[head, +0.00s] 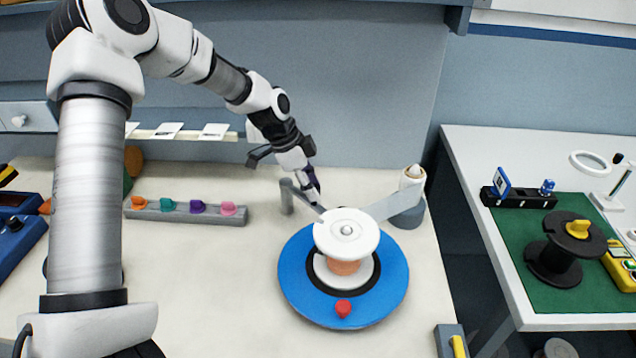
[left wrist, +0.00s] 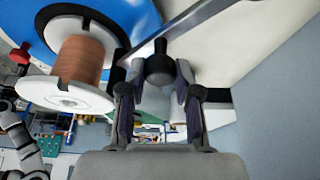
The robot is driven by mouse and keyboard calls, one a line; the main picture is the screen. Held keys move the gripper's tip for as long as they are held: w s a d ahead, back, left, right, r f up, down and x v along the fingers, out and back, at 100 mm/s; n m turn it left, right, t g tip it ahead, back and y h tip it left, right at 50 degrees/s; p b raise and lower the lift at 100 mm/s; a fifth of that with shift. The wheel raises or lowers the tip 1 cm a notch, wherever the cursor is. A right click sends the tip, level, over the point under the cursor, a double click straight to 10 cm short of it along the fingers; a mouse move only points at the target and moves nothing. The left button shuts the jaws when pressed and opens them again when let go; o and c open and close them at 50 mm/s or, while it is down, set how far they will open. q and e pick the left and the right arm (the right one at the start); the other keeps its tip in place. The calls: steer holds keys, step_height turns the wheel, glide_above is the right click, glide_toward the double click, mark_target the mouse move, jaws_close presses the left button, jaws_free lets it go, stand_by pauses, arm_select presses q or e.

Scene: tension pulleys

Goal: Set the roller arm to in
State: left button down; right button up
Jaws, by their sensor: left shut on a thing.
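A white-flanged spool (head: 346,236) with a copper-coloured core sits on a round blue disc (head: 296,286) with a red knob (head: 343,308). It also shows in the left wrist view (left wrist: 80,58). The grey roller arm (head: 302,195) runs from a short post behind the disc towards the spool; its far end is partly hidden by the spool. My left gripper (head: 314,190) reaches down over this arm behind the disc. In the left wrist view its fingers (left wrist: 160,90) are closed around a dark knob (left wrist: 160,65) beside the grey bar. The right gripper is not seen.
A second flat grey bar (head: 388,204) runs to a round post (head: 411,198) right of the spool. A rack of coloured knobs (head: 187,210) lies at the left. A side table with a green mat (head: 520,243) stands right. The bench front-left of the disc is clear.

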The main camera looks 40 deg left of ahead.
arm_select(q)
steer(key=shift+s+a+f+m+g, duration=0.15)
steer(key=shift+s+m+g, duration=0.1)
steer(key=shift+s+m, duration=0.25)
steer(key=shift+s+a+m+g, duration=0.1)
steer(key=shift+s+m+g, duration=0.15)
steer(key=shift+s+m, duration=0.25)
steer(key=c, duration=0.8)
jaws_free()
steer(key=shift+w, duration=0.1)
steer(key=v, duration=1.2)
steer(key=shift+a, duration=0.25)
